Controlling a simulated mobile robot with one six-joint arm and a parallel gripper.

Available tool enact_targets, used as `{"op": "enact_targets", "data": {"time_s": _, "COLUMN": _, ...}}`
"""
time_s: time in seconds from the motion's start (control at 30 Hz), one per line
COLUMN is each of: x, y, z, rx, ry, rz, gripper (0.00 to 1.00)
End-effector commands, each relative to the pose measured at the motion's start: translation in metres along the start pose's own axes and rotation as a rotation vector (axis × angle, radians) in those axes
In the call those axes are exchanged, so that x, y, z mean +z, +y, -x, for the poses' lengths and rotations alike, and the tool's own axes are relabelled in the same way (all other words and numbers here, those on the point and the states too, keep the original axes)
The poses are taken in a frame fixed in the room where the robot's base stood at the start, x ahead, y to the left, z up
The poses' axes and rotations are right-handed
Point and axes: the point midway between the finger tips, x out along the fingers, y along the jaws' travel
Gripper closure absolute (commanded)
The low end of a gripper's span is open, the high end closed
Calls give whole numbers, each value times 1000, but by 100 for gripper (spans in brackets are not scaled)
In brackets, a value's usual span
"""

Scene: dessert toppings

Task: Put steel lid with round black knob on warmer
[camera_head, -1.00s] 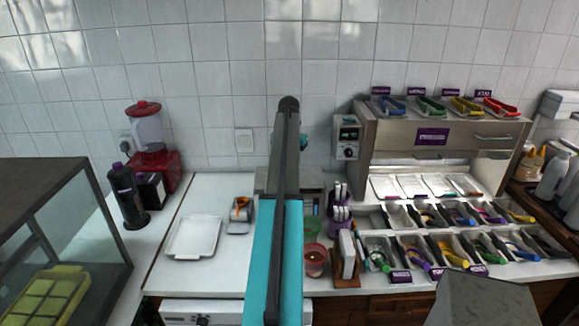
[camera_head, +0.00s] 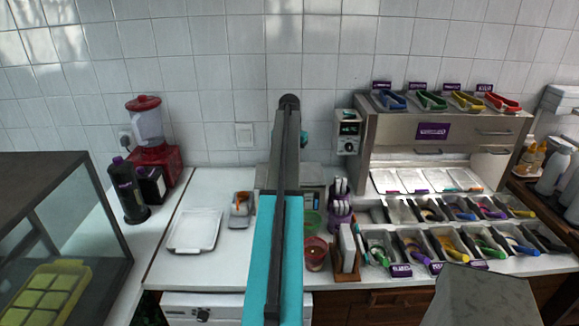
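I cannot make out a steel lid with a round black knob in this view. I cannot tell for sure which thing is the warmer. A steel-coloured box (camera_head: 312,174) stands at the back of the counter, mostly hidden behind my raised arm. My arm rises up the middle of the picture and covers the counter behind it.
A white tray (camera_head: 195,231) and a small container with an orange item (camera_head: 241,209) lie left of my arm. A green bowl (camera_head: 311,222), a red cup (camera_head: 315,253) and several topping pans (camera_head: 447,243) are to the right. A glass case (camera_head: 62,235) stands left.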

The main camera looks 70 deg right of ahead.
Motion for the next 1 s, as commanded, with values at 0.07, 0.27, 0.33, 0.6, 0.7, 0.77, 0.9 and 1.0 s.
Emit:
{"op": "enact_targets", "data": {"time_s": 0.07, "x": 0, "y": 0, "z": 0, "rx": 0, "ry": 0, "rz": 0, "gripper": 100}}
{"op": "enact_targets", "data": {"time_s": 0.27, "x": 1, "y": 0, "z": -3, "rx": 0, "ry": 1, "rz": -1, "gripper": 100}}
{"op": "enact_targets", "data": {"time_s": 0.33, "x": 1, "y": 0, "z": -3, "rx": 0, "ry": 1, "rz": -1, "gripper": 100}}
{"op": "enact_targets", "data": {"time_s": 0.6, "x": 1, "y": 1, "z": -3, "rx": 0, "ry": 1, "rz": -1, "gripper": 61}}
{"op": "enact_targets", "data": {"time_s": 0.7, "x": 1, "y": 1, "z": -3, "rx": 0, "ry": 0, "rz": -1, "gripper": 51}}
{"op": "enact_targets", "data": {"time_s": 0.77, "x": 1, "y": 1, "z": -4, "rx": 0, "ry": 0, "rz": -1, "gripper": 51}}
{"op": "enact_targets", "data": {"time_s": 0.9, "x": 1, "y": 1, "z": -4, "rx": 0, "ry": 0, "rz": -1, "gripper": 51}}
{"op": "enact_targets", "data": {"time_s": 1.0, "x": 1, "y": 1, "z": -3, "rx": 0, "ry": 0, "rz": -1, "gripper": 51}}
